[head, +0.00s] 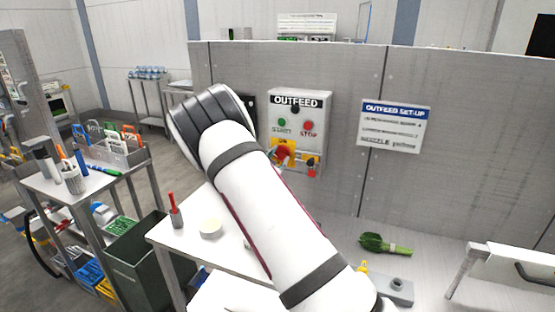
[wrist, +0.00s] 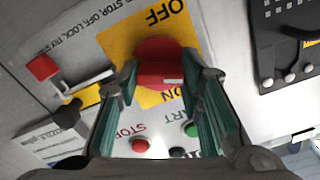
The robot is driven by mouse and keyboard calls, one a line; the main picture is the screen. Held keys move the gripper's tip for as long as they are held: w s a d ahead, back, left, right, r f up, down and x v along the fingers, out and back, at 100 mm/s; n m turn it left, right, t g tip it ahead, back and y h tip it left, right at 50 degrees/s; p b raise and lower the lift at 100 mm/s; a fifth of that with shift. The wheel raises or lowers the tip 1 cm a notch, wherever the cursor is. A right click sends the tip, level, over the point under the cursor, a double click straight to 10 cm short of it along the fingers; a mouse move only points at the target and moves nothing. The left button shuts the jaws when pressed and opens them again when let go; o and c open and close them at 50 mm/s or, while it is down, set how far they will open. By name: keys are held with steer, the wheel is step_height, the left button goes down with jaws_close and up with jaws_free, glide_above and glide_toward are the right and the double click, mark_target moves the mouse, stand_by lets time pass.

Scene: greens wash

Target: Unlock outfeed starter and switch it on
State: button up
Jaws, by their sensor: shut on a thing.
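The grey outfeed starter box (head: 319,112) is on the metal wall panel, with a green START button (head: 281,125) and a red STOP button (head: 308,126). Its red rotary switch (head: 283,153) sits on a yellow OFF/ON plate (wrist: 115,42). In the wrist view my gripper (wrist: 160,82) is shut on the red switch knob, one finger on each side. The knob's exact setting is hard to read. A red padlock (wrist: 42,67) is beside the plate, by a grey metal bar; it also shows in the head view (head: 311,172). How it hangs is unclear.
An outfeed set-up sign (head: 394,126) is right of the box. A dark keypad panel (wrist: 290,40) is close by. Below, a steel table holds a white round dish (head: 210,228) and a cup with a red pen (head: 176,215). Leafy greens (head: 384,244) lie to the right.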

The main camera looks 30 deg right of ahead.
steer(key=m, duration=0.6)
steer(key=shift+m, duration=0.3)
steer(key=m, duration=0.6)
steer(key=shift+m, duration=0.3)
steer(key=o, duration=1.2)
steer(key=shift+c, duration=0.2)
steer(key=v, duration=1.2)
steer(key=shift+s, duration=0.1)
